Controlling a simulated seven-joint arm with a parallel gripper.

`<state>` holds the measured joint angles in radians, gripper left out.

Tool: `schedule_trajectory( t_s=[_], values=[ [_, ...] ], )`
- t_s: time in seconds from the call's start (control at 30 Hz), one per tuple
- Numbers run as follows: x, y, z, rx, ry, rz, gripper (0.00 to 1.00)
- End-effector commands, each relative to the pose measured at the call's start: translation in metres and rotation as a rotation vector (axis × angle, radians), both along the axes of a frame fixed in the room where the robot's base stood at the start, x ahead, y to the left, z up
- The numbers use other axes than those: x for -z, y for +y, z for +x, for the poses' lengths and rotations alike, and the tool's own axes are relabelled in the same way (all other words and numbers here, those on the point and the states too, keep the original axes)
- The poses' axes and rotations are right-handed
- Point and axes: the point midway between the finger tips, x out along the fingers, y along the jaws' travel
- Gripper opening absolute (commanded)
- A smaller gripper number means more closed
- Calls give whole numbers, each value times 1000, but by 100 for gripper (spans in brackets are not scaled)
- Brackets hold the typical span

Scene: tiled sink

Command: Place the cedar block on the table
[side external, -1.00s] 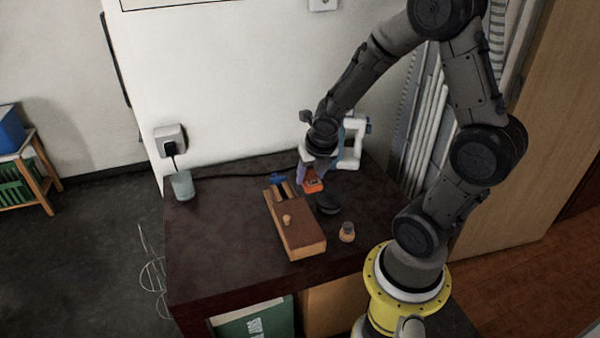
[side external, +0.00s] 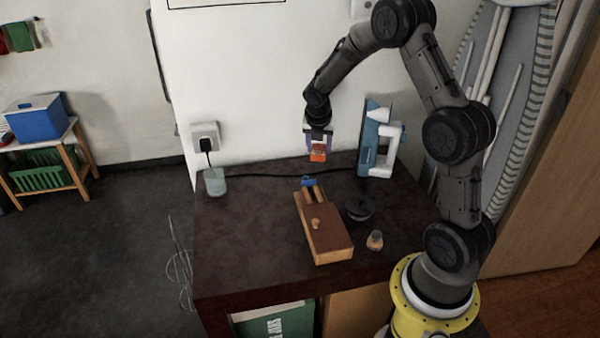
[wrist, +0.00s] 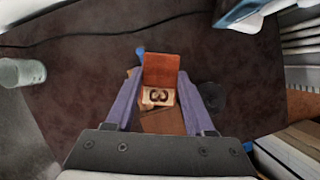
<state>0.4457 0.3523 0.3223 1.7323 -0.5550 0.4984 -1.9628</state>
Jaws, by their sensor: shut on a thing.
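My gripper (side external: 319,143) is shut on an orange-red block (side external: 318,154), which I take as the cedar block. It is held above the back of the dark table (side external: 250,240), clear of its surface. In the wrist view the block (wrist: 161,70) sits between the two purple fingers, with a pale lower face carrying a dark, curled mark. Below and behind it in that view, a brown wooden box (wrist: 163,123) is partly hidden. In the side view this long box (side external: 330,240) lies on the table in front of the gripper.
A white and blue upright iron (side external: 378,145) stands at the back right. A black round dish (side external: 358,208) and a small stoppered jar (side external: 375,240) are right of the box. A pale cup (side external: 215,182) stands back left, near a black cable. The table's left front is clear.

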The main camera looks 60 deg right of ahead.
Motion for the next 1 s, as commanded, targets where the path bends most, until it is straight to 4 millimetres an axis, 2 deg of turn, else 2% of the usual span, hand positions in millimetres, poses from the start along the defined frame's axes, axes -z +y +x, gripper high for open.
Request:
schedule_trajectory(
  t_s=[0.13, 0.27, 0.73, 1.0],
  values=[
    [22, -8, 4, 9, 4, 2, 0],
    [32, -13, 8, 13, 1, 0, 0],
    [72, -60, 79, 15, 0, 0, 0],
    [112, -78, 107, 13, 0, -1, 0]
  ],
)
